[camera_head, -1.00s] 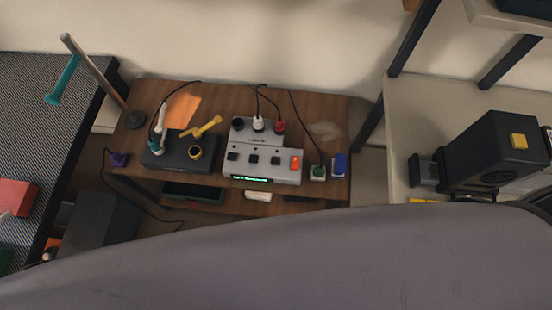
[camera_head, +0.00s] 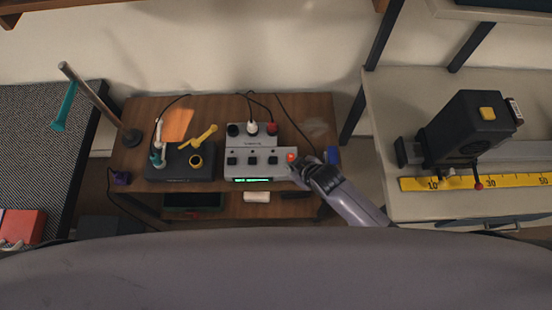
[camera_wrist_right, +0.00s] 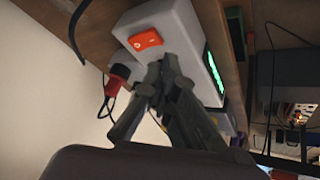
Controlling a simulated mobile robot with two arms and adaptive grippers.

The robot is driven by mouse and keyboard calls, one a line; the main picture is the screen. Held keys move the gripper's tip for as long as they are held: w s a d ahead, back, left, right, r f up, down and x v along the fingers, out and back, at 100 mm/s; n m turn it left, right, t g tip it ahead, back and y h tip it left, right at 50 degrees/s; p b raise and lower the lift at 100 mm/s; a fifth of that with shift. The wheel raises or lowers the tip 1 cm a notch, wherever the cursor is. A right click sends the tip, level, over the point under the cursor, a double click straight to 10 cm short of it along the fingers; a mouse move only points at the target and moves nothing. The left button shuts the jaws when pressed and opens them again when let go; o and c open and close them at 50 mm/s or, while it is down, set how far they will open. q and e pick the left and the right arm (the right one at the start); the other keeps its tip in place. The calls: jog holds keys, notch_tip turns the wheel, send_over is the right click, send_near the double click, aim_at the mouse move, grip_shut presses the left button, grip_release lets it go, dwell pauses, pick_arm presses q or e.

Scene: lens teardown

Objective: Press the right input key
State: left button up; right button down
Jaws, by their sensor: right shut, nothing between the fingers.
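A grey control box (camera_head: 255,171) stands on the wooden bench, with a lit green display on its front edge. A row of black keys shows on it; the rightmost black key (camera_head: 273,160) is just left of an orange-red switch (camera_head: 291,157). My right gripper (camera_head: 300,168) is shut and empty at the box's right end, just below the orange switch. In the right wrist view its fingertips (camera_wrist_right: 156,78) overlap the box face, close to the orange switch (camera_wrist_right: 145,40); the black keys are not visible there. I cannot tell whether the fingertips touch the box. My left gripper is out of view.
A dark box (camera_head: 181,172) with a yellow part stands left of the control box. Black, white and red plugs with cables rise behind its keys. A blue block (camera_head: 333,157) is just right of my gripper. A bench with a yellow ruler (camera_head: 520,181) is at right.

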jog(key=w+a+r+n+y+p, duration=0.1)
jog(key=w+a+r+n+y, duration=0.1)
jog(key=w+a+r+n, duration=0.2)
jog(key=shift+w+a+r+n+t+y, duration=0.2)
jog(key=shift+a+r+n+t+y, duration=0.1)
jog(key=shift+a+r+n, duration=1.3)
jog(key=shift+d+f, duration=0.1)
jog(key=shift+d, duration=0.25)
jog(key=shift+f, duration=0.1)
jog(key=b, duration=0.8)
send_over(272, 162)
notch_tip(272, 162, down, 8)
jog(key=shift+r, duration=0.1)
jog(key=shift+f, duration=0.45)
jog(key=shift+f+b, duration=0.3)
jog(key=shift+f, duration=0.1)
